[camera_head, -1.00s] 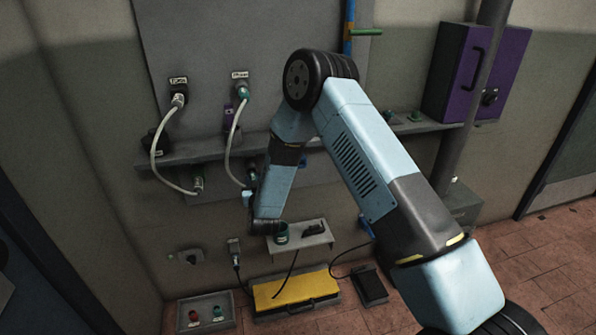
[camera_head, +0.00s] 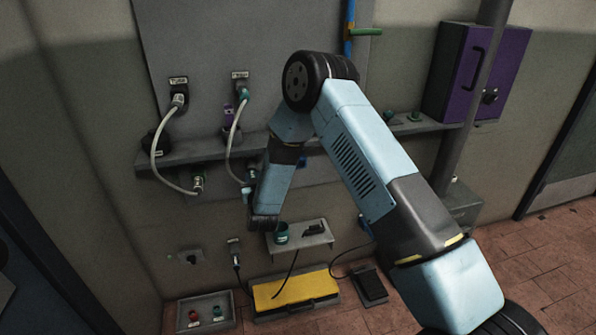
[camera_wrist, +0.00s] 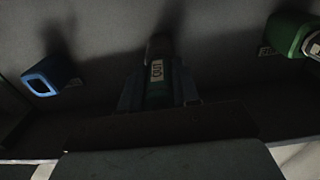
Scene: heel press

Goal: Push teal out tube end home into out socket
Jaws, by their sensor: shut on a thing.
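In the head view my gripper (camera_head: 250,188) is raised under the ledge, at the lower end of the right-hand pale tube (camera_head: 233,150). In the wrist view my gripper (camera_wrist: 158,98) is shut on the dark teal tube end (camera_wrist: 158,88). An OUT label (camera_wrist: 156,70) shows at the held piece; I cannot tell whether it belongs to the tube end or the socket. A dark round form (camera_wrist: 159,46) lies straight beyond, in line with the tube end, perhaps the out socket. Shadow hides how deep the tube end sits.
The wrist view shows a blue socket (camera_wrist: 50,76) at left and a green one (camera_wrist: 290,35) at right. Another pale tube (camera_head: 158,160) loops left of my gripper. A small shelf (camera_head: 312,240) with a teal cup (camera_head: 281,233) is just below my arm.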

